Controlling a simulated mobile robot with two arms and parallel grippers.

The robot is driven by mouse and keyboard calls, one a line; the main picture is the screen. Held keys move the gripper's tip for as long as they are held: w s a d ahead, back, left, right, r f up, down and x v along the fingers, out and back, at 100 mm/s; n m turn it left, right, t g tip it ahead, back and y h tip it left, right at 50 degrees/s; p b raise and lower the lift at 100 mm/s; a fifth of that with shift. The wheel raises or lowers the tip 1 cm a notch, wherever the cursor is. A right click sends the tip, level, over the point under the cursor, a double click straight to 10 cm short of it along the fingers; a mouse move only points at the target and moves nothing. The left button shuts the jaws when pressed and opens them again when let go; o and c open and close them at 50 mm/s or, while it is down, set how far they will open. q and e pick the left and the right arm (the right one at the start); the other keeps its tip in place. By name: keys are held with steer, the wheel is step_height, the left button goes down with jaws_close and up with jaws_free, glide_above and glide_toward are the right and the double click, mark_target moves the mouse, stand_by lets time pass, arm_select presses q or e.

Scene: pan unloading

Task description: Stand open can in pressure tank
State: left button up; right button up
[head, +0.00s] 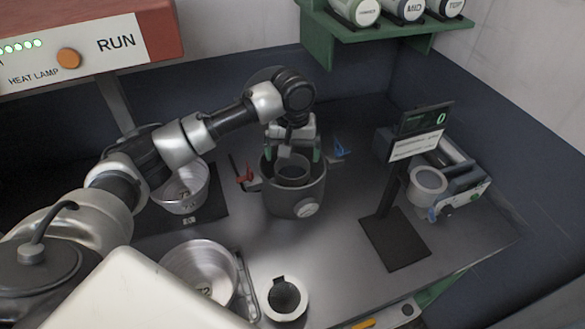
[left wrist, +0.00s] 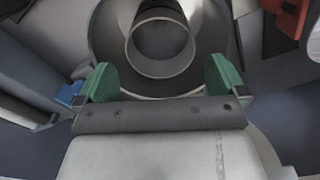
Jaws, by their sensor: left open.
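The pressure tank (head: 295,203) is a dark grey round pot with a pale dial on its front, a red clamp on its left and a blue clamp on its right. A grey open can (head: 293,174) stands inside it, seemingly upright. In the left wrist view the can (left wrist: 160,68) shows as a ring inside the wider tank rim (left wrist: 102,40). My left gripper (head: 292,157) is over the tank, its green fingertips spread and apart from the can. These fingertips also show in the left wrist view (left wrist: 163,80). My right gripper is not in view.
Metal pans stand left (head: 182,190) and front left (head: 200,268). A white-rimmed container (head: 284,299) is at the front. A display post (head: 395,240) reading 0 and a machine with a pale cup (head: 428,183) are right. A green shelf (head: 400,33) hangs above.

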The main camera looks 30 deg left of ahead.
arm_select(q)
steer(key=shift+r, duration=2.1)
steer(key=shift+c, duration=0.3)
